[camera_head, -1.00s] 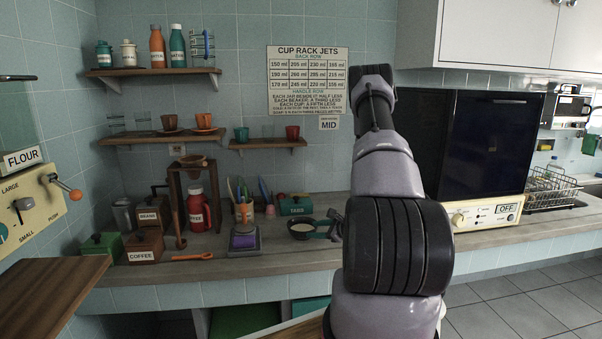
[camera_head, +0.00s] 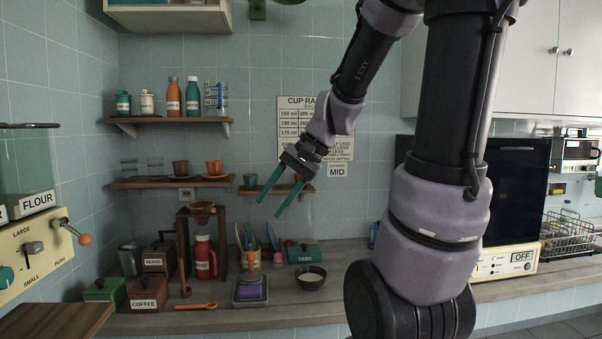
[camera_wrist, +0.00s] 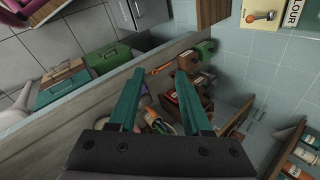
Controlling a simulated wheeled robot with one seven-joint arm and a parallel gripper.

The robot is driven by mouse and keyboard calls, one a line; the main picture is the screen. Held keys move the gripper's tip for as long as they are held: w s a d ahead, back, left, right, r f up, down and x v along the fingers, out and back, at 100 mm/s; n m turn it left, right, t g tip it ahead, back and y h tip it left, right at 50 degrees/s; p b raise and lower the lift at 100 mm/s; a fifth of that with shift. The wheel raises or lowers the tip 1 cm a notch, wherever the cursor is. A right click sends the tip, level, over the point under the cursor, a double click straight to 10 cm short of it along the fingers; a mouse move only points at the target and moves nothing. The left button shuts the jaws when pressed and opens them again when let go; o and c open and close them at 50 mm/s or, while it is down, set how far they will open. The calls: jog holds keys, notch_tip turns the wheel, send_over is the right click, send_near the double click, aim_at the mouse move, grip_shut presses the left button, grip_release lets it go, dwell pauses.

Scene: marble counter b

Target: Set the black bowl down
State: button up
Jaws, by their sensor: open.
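The black bowl (camera_head: 311,277) sits upright on the counter, right of the small scale with the purple block, with something pale inside it. My gripper (camera_head: 276,203) is raised well above the counter, in front of the tiled wall and near the small lower shelf. Its two teal fingers are spread apart with nothing between them, and it is not touching the bowl. In the wrist view the open fingers (camera_wrist: 160,98) point over the counter; I cannot make out the bowl there.
The counter (camera_head: 230,320) holds a scale with a purple block (camera_head: 250,288), a red flask (camera_head: 204,257), a coffee box (camera_head: 148,292), a green box (camera_head: 303,252) and an orange spoon (camera_head: 196,306). Shelves with cups (camera_head: 180,168) hang behind. The counter's front strip is mostly clear.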

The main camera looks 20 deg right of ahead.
jog(key=s+d+r+n+t+h, duration=0.3)
jog(key=s+r+h, duration=0.1)
jog(key=s+r, duration=0.2)
jog(key=shift+s+r+t, duration=0.35)
jog(key=shift+s+t, duration=0.05)
jog(key=shift+s, duration=0.2)
jog(key=shift+d, duration=0.1)
dwell(0.6)
